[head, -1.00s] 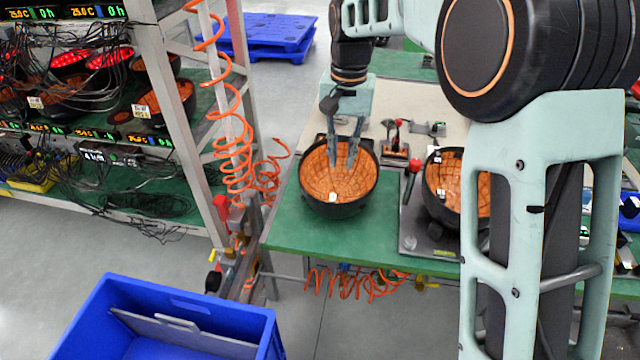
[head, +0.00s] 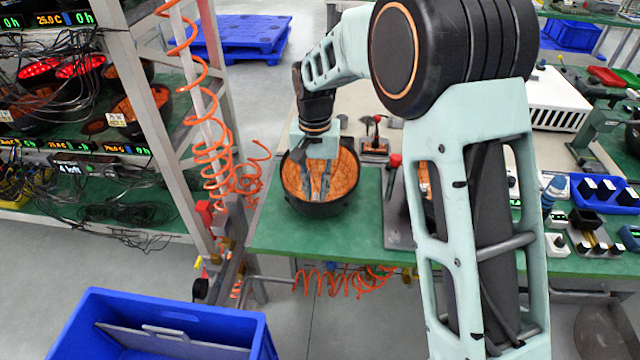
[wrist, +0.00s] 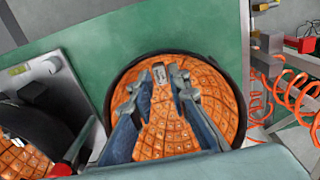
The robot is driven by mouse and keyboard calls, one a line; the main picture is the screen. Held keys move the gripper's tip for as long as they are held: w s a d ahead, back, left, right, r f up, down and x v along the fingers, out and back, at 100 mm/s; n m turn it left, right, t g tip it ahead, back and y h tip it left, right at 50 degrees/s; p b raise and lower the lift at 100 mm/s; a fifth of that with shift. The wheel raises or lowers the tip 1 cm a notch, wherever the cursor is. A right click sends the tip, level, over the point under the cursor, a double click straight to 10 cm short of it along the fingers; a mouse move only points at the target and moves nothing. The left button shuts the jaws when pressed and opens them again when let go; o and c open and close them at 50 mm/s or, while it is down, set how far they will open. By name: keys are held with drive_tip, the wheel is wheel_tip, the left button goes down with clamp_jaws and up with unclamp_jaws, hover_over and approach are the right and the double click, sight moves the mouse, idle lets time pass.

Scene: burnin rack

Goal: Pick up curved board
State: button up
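The curved board (head: 292,177) is an orange, grid-patterned bowl with a black rim, on the green table near its left corner. It also shows in the wrist view (wrist: 215,95), with a small pale piece (wrist: 159,72) on its inner wall. My gripper (head: 319,195) points down into the bowl. In the wrist view its two fingers (wrist: 157,88) are apart, with the pale piece between their tips. I cannot tell whether the tips touch it. A second orange curved board (wrist: 20,155) sits in a fixture to the right in the head view, mostly hidden by my arm.
A blue crate (head: 180,310) with a grey divider stands on the floor at front left. A rack (head: 150,100) with cables and similar boards is at left, with orange coiled hoses (head: 212,150) beside it. A red-knobbed clamp (head: 375,135) stands behind the bowl.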

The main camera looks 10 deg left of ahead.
drive_tip(key=shift+f, duration=0.3)
drive_tip(key=shift+c, duration=0.4)
clamp_jaws()
